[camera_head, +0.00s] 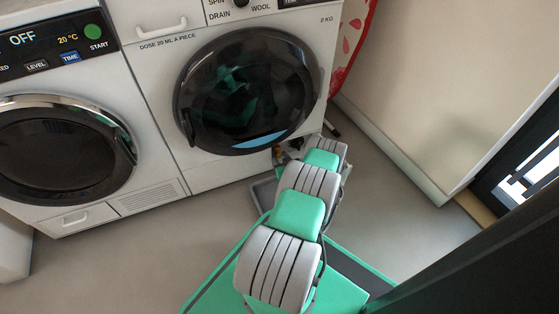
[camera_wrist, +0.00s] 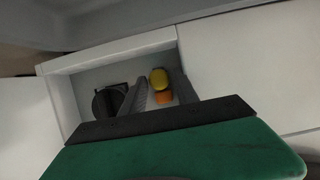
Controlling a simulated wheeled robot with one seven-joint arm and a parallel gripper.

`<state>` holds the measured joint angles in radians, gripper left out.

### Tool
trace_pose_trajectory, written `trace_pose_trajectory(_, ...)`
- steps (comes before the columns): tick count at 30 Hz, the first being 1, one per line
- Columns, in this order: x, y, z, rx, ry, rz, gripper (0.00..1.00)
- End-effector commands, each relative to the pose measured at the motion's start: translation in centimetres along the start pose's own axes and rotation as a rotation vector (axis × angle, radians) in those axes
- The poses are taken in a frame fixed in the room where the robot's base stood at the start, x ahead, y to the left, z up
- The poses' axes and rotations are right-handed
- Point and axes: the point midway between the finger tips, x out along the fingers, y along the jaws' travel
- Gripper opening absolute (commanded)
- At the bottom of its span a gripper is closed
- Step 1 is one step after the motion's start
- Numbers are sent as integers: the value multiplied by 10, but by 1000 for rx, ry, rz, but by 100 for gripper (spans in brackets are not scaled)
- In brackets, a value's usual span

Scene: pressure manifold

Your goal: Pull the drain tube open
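The drain tube shows in the wrist view as a small piece with a yellow end (camera_wrist: 158,78) and an orange part (camera_wrist: 163,97). It sits inside an open recess (camera_wrist: 90,76) low in the front of the white machine. My gripper (camera_wrist: 161,74) reaches into the recess with its fingers apart, one on each side of the tube. The tube is closer to the right finger; I cannot tell whether they touch. A black round cap (camera_wrist: 106,101) is left of the fingers, partly hidden. In the head view my arm hides most of the recess and gripper.
The washing machine (camera_head: 160,75) with a round dark door stands behind my arm. A second machine (camera_head: 150,192) is to its left. A grey tray (camera_head: 262,194) lies on the floor beside my arm. Open floor (camera_head: 400,235) lies to the right, up to the wall.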

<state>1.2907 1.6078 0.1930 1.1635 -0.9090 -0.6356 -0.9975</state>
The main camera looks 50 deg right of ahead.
Motion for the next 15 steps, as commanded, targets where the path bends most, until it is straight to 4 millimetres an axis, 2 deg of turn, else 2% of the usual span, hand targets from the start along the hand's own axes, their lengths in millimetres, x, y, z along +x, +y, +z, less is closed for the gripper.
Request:
trace_pose_trajectory(7, 1, 1, 0, 1, -1, 2, 36)
trace_pose_trajectory(15, 1, 2, 0, 1, -1, 2, 14)
